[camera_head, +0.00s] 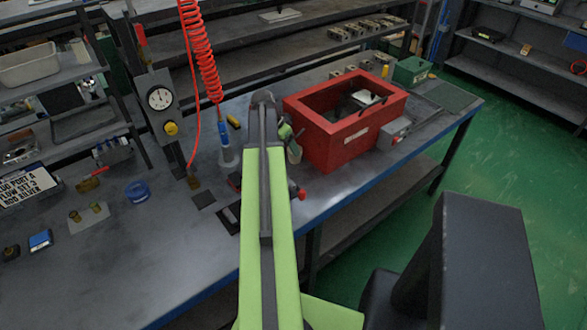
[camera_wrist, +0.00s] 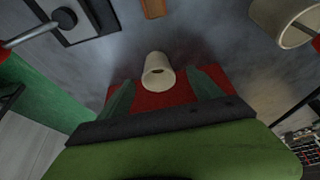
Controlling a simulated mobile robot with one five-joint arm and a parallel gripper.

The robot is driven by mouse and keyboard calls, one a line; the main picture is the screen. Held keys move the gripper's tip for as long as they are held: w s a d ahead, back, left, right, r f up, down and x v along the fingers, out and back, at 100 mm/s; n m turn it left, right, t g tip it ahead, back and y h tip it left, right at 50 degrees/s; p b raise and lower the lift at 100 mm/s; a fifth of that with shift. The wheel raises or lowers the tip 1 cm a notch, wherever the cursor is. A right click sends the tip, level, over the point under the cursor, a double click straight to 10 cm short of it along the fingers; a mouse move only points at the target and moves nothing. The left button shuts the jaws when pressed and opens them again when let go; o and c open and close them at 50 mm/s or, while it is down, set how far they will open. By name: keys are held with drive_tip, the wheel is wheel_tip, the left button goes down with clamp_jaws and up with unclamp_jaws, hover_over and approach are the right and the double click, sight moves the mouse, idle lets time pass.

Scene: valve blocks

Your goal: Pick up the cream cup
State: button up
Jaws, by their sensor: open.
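My gripper (camera_wrist: 160,80) is open, with one green finger on each side of the cup and gaps between fingers and cup. I cannot tell how far the cup is beyond the fingertips. In the head view my arm hides most of the gripper, and the cup cannot be made out surely there.
A larger pale cylinder (camera_wrist: 275,18) stands at the wrist view's upper right. A metal handle (camera_wrist: 65,18) is at its upper left. An open red box (camera_head: 340,145) stands right of my arm in the head view, near the workbench's (camera_head: 120,260) edge. A red coiled hose (camera_head: 200,55) hangs behind.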

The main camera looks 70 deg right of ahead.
drive_tip(key=shift+b+x, duration=0.35)
drive_tip(key=shift+x, duration=0.7)
